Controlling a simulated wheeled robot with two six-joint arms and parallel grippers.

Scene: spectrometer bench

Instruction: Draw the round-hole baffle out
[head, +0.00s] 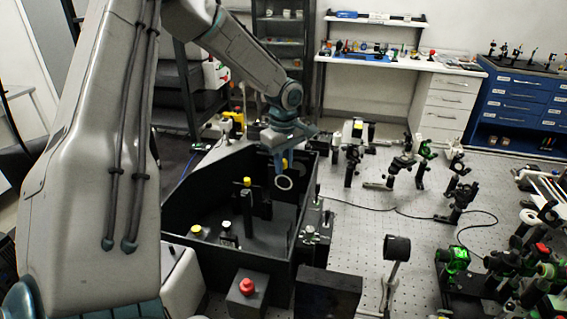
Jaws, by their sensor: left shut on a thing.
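My left gripper (281,158) hangs over the far right part of an open black box (190,176). It is shut on a piece with a yellow knob, which I take for the round-hole baffle (284,183); a pale ring shows just below the fingers. The rest of the baffle is dark against the box wall, so its outline and whether its lower edge is clear of the box cannot be told. Another dark upright piece with a yellow knob (247,182) stands inside the box, left of the gripper. My right gripper is not in view.
Yellow-topped (196,230) and white-topped posts stand in the near part of the box. A block with a red knob (247,287) is in front. Optics mounts (397,248) stand on the perforated bench (345,225) to the right, with bare patches between.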

